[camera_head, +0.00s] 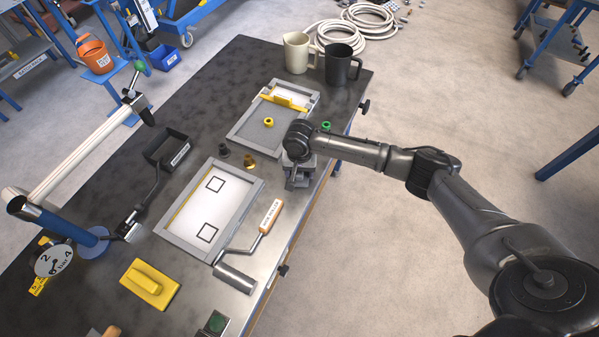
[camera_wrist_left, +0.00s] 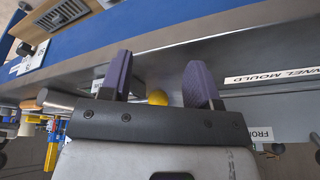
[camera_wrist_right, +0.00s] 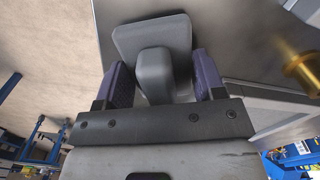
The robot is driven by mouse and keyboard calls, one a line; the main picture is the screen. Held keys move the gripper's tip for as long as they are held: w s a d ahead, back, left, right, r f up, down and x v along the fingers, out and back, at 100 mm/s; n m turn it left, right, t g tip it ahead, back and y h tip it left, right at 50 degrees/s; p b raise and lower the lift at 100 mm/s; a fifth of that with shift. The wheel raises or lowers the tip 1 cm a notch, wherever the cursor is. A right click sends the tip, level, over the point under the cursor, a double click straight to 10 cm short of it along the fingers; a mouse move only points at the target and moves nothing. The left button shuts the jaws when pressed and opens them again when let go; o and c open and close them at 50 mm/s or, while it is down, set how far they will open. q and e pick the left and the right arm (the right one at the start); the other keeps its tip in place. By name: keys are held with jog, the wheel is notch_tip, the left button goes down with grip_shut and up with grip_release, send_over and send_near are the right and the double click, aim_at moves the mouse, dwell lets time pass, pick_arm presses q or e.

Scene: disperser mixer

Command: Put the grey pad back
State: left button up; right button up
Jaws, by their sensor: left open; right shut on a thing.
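My right gripper (camera_wrist_right: 153,85) is shut on the grey pad (camera_wrist_right: 150,35), gripping its block-shaped handle (camera_wrist_right: 153,72) between purple fingers. The flat plate of the pad lies beyond the fingertips. In the head view my right gripper (camera_head: 297,178) is at the table's right edge, between the two framed trays; the pad is hard to tell from the gripper there. I cannot tell whether the pad touches the table. My left gripper (camera_wrist_left: 160,85) is open and empty in the left wrist view, with a yellow round thing (camera_wrist_left: 157,97) seen beyond its fingers. It is not in the head view.
A grey frame (camera_head: 255,205) with a white sheet lies left of my right gripper; another framed tray (camera_head: 240,128) with a yellow bar lies farther back. An ink roller (camera_head: 236,278), a yellow pad (camera_head: 150,283), a black tray (camera_head: 165,150) and two mugs (camera_head: 341,68) stand around them.

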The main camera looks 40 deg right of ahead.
jog(key=shift+f, duration=0.35)
jog(key=o, duration=0.9)
